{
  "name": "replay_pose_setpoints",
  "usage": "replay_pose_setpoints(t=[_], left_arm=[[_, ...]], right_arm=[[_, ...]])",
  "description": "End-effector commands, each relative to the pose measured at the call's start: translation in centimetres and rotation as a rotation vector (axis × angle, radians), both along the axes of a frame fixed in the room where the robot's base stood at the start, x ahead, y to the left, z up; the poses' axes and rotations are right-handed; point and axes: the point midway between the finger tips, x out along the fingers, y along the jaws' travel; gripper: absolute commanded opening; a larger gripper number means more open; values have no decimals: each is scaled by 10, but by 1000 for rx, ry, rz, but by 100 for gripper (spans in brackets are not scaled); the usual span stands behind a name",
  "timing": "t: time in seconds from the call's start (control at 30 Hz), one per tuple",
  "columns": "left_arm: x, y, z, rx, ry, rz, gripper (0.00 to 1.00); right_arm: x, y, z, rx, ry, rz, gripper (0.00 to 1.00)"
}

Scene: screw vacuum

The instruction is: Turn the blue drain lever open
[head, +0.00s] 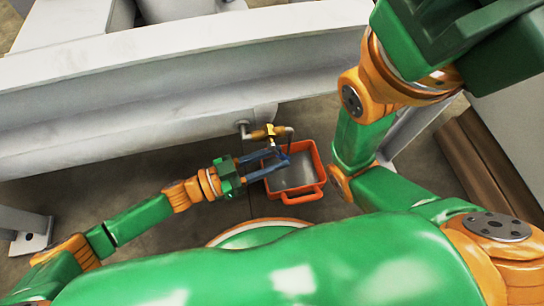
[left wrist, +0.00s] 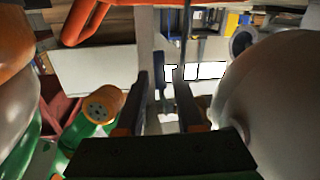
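A brass drain valve (head: 268,131) sits on a short pipe at the lower edge of the large white metal body. The blue lever (head: 283,158) hangs below the valve, above the orange tray. My left gripper (head: 284,156) reaches in from the left, its two dark fingers apart around the lever's place. In the left wrist view a narrow bluish strip, probably the lever (left wrist: 159,70), shows between the open fingertips (left wrist: 160,80), nearer the left finger. Contact cannot be told. My right gripper's green body (head: 470,40) is raised at the upper right; its fingers are out of frame.
The orange tray (head: 318,168) with a grey inside stands on the floor under the valve. The white metal body (head: 130,100) spans the back. A white foot bracket (head: 35,235) stands at far left. Brown beams (head: 480,165) lie at right. Open floor shows left of my gripper.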

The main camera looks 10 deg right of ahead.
Motion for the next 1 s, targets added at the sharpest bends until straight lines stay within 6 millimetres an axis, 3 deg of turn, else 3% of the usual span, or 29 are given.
replay_pose_setpoints(t=[0.03,0.1,1.0], left_arm=[[0,0,0,0,0,0,19],[0,0,0,0,0,0,0],[0,1,0,0,0,0,0]], right_arm=[[0,0,0,0,0,0,0],[0,0,0,0,-1,0,0],[0,0,0,1,0,-1,0]])
